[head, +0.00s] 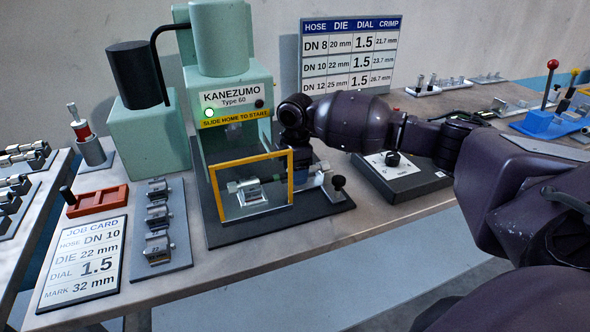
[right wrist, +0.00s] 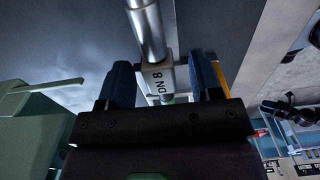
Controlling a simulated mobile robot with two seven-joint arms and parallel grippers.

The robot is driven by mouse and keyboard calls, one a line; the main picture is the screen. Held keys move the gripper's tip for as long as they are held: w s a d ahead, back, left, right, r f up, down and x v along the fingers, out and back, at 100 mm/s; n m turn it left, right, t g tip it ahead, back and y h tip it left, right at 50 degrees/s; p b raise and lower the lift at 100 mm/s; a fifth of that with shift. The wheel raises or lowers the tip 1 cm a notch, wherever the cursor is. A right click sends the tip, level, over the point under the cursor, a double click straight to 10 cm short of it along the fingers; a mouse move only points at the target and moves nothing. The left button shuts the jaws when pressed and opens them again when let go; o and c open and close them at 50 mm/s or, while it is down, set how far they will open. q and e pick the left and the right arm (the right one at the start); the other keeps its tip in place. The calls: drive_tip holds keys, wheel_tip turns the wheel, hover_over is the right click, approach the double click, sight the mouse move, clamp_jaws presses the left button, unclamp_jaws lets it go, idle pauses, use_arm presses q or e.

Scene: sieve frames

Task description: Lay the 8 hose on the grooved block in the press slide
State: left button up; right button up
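The DN 8 hose, a silver tube with a white DN 8 tag (right wrist: 157,78), runs between the two blue fingers of my right gripper (right wrist: 160,82) in the right wrist view. The fingers are apart, with gaps beside the tag. In the head view the right gripper (head: 298,154) points down behind the yellow-framed guard. A silver hose end (head: 234,187) shows through the guard at the pale grooved block (head: 252,195) in the press slide. The hose lines up along the block; whether it rests fully in the groove I cannot tell. My left gripper is not in view.
The green press (head: 232,85) stands behind the slide with a lit green lamp. A die rack (head: 175,250), orange tray (head: 97,201) and job card (head: 84,262) reading DN 10 lie left. A dark gauge stand (head: 405,185) is right of the slide. The front table strip is clear.

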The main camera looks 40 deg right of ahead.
idle(0.3)
wheel_tip(320, 180, up, 11)
drive_tip(key=p, duration=0.1)
idle(0.4)
drive_tip(key=shift+d+f, duration=0.1)
drive_tip(key=shift+f, duration=0.05)
